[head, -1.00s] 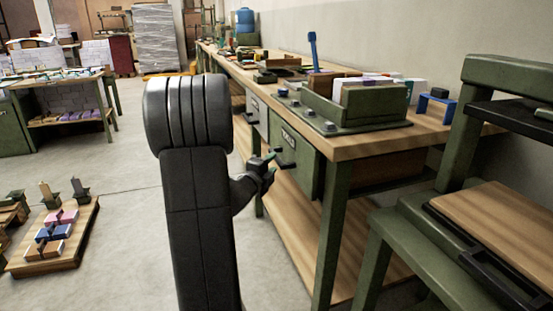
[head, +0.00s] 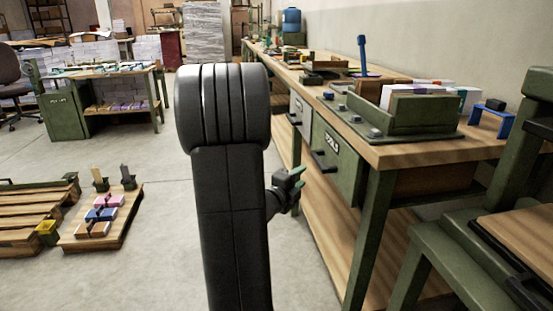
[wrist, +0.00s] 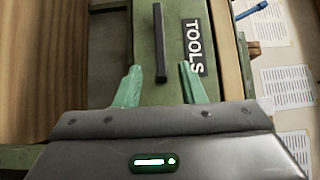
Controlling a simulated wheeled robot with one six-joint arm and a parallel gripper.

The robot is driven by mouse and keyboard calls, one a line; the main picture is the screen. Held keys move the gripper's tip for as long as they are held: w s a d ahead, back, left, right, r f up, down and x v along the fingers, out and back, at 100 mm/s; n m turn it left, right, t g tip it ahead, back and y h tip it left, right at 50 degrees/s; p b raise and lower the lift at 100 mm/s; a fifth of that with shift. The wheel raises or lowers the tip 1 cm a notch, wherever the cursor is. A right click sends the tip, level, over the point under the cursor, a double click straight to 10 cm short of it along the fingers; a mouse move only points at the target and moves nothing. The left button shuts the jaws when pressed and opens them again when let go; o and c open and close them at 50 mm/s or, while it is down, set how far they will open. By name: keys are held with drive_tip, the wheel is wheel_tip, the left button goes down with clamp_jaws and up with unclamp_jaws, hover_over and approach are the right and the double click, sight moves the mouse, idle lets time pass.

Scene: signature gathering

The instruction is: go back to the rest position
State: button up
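My gripper (head: 291,180) shows in the head view just right of my dark arm, in front of the long workbench. In the wrist view my gripper (wrist: 158,88) has its two green fingers spread apart with nothing between them. Beyond the fingers is the green drawer front marked TOOLS (wrist: 175,30) with its black bar handle (wrist: 160,45). The same drawer (head: 345,165) shows in the head view, its front looking flush with the bench. The fingers appear apart from the handle. My arm hides part of the floor and bench.
The workbench (head: 415,152) runs along the right wall, with a green tray (head: 425,115) on it. A green press-like stand (head: 450,240) is at the near right. Pallets (head: 35,215) lie on the left floor. Another table (head: 100,70) stands further back. Open floor (head: 150,265) lies left of my arm.

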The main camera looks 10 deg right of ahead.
sight(315, 161)
drive_tip(key=b+x, duration=0.2)
drive_tip(key=x, duration=1.1)
drive_tip(key=shift+w+d, duration=0.15)
drive_tip(key=shift+w, duration=0.05)
drive_tip(key=shift+a+p, duration=0.45)
drive_tip(key=shift+a, duration=0.05)
drive_tip(key=shift+s+a, duration=0.1)
drive_tip(key=shift+a, duration=0.35)
